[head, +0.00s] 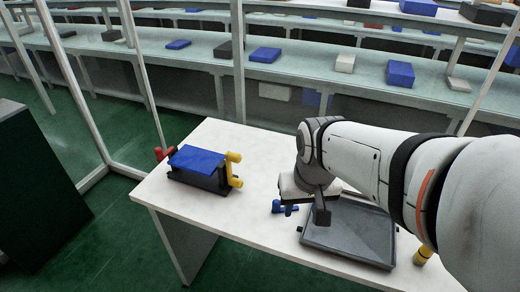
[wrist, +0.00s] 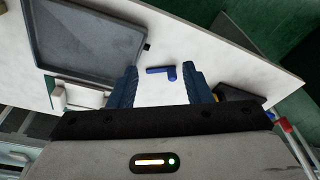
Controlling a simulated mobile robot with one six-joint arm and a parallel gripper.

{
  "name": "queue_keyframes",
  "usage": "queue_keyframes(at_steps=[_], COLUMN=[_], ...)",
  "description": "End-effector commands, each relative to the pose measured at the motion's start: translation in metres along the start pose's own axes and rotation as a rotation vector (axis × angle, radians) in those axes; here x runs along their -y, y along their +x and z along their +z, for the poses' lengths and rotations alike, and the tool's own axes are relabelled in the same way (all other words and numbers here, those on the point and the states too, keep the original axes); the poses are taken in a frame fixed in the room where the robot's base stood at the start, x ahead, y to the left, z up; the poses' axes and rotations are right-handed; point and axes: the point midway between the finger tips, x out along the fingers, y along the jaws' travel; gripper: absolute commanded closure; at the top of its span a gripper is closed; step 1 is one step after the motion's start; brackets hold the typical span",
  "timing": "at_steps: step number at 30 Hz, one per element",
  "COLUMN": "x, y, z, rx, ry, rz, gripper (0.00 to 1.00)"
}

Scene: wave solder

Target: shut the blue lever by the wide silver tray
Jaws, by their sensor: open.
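The blue lever (head: 284,207) is a small handle on the white table, just left of the wide silver tray (head: 312,239). In the wrist view the lever (wrist: 160,70) lies between and beyond my fingertips, with the tray (wrist: 60,42) to its left. My gripper (wrist: 159,82) is open and empty, with its two blue fingers spread on either side of the lever. In the head view my gripper (head: 306,208) hangs over the tray's left back corner and hides part of it. The gap between fingers and lever is hard to judge.
Another yellow piece (head: 422,255) is right of the tray. The table's front left is clear. Shelves stand behind.

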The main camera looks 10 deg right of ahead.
Motion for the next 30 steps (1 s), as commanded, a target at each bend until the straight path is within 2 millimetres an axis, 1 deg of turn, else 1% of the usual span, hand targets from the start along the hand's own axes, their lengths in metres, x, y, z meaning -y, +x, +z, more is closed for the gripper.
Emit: queue_keyframes(at_steps=[1, 3, 5, 9, 12, 15, 18, 22, 26, 30], x=[0.002, 0.004, 0.007, 0.013, 0.017, 0.020, 0.022, 0.023, 0.023, 0.023], y=[0.010, 0.022, 0.034, 0.068, 0.093, 0.114, 0.128, 0.138, 0.152, 0.174], z=[-0.014, -0.035, -0.052, -0.088, -0.110, -0.125, -0.134, -0.138, -0.136, -0.131], rx=[0.023, 0.048, 0.070, 0.118, 0.146, 0.168, 0.182, 0.190, 0.192, 0.193], ry=[0.015, 0.043, 0.068, 0.125, 0.161, 0.189, 0.207, 0.217, 0.218, 0.218], rz=[0.000, 0.001, 0.003, 0.010, 0.015, 0.021, 0.025, 0.027, 0.028, 0.028], gripper=[0.55, 0.55, 0.55, 0.55, 0.55, 0.55, 0.55, 0.55, 0.55, 0.55])
